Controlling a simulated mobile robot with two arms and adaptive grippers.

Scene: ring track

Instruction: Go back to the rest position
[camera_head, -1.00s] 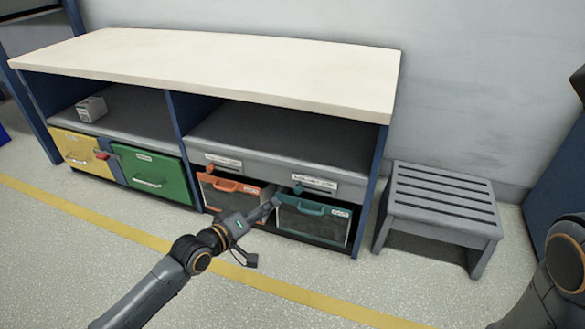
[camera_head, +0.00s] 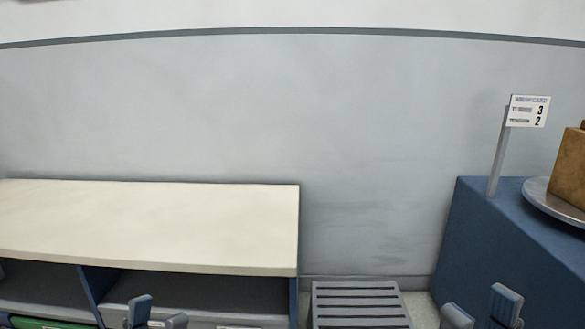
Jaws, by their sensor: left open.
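My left gripper (camera_head: 157,314) shows at the bottom edge in front of the workbench. Its two blue-grey fingertips stand apart with nothing between them. My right gripper (camera_head: 482,310) shows at the bottom right, in front of the blue stand. Its two fingertips are also apart and empty. Both grippers point upward in the picture, and the rest of both arms lies below the frame.
The workbench (camera_head: 150,222) with a cream top and open shelves stands at the left. A grey slatted stool (camera_head: 358,300) is beside it. At the right, a blue stand (camera_head: 440,255) carries a sign (camera_head: 527,111) and a round plate (camera_head: 540,199) with a brown box (camera_head: 570,170).

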